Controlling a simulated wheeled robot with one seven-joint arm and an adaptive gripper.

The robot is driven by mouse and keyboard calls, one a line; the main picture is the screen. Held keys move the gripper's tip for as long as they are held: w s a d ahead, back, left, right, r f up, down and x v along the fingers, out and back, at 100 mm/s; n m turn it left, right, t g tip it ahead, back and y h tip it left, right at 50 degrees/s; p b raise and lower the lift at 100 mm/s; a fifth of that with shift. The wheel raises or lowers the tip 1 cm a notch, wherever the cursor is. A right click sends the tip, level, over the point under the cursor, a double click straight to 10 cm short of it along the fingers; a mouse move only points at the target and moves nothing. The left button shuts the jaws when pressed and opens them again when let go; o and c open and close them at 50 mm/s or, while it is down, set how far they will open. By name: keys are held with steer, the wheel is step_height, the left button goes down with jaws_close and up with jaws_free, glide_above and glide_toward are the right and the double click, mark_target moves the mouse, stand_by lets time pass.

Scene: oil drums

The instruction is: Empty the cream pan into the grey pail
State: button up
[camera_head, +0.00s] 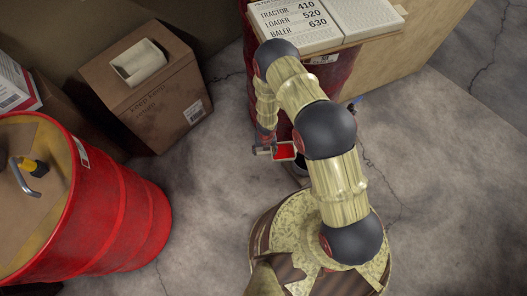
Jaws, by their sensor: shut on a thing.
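My gripper (265,148) is at the far end of my arm, small in the view, beside the red drum under the price board. It is shut on the edge of a small square pan (284,151), which I take for the cream pan. The pan has a pale rim and shows red inside. I cannot tell whether the red is loose contents or how far the pan is tilted. I cannot make out a grey pail with certainty. Dark shapes below the pan are partly hidden by my arm.
A cream open tray (138,62) stands on a cardboard box (150,95) at the upper left. A red drum (110,220) at the left carries a yellow-and-black tool (30,165). A price board (300,22) lies at the top. Concrete floor (215,190) is clear between the drums.

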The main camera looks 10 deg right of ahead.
steer(key=shift+s+d+f+b, duration=0.1)
steer(key=shift+d+f+b, duration=0.15)
steer(key=shift+d+b, duration=0.8)
steer(key=shift+d+f+y+b, duration=0.2)
steer(key=shift+d+y+b, duration=0.25)
steer(key=shift+b, duration=0.65)
steer(key=shift+d+f+y+b, duration=0.2)
steer(key=shift+d+b, duration=0.4)
steer(key=shift+b, duration=0.45)
steer(key=shift+d+r+y+b, duration=0.1)
steer(key=shift+r+y+b, duration=0.2)
steer(key=shift+r, duration=0.2)
steer(key=shift+d+r, duration=0.1)
steer(key=shift+r, duration=0.1)
steer(key=shift+d+r+y+b, duration=0.1)
steer(key=shift+r+y+b, duration=0.2)
steer(key=shift+y, duration=0.05)
steer(key=shift+r, duration=0.2)
steer(key=shift+d+r, duration=0.1)
steer(key=shift+d+r+y, duration=0.1)
steer(key=shift+r+y, duration=0.1)
steer(key=shift+y, duration=0.1)
steer(key=shift+d+r+y, duration=0.15)
steer(key=shift+r+y, duration=0.1)
steer(key=shift+y, duration=0.05)
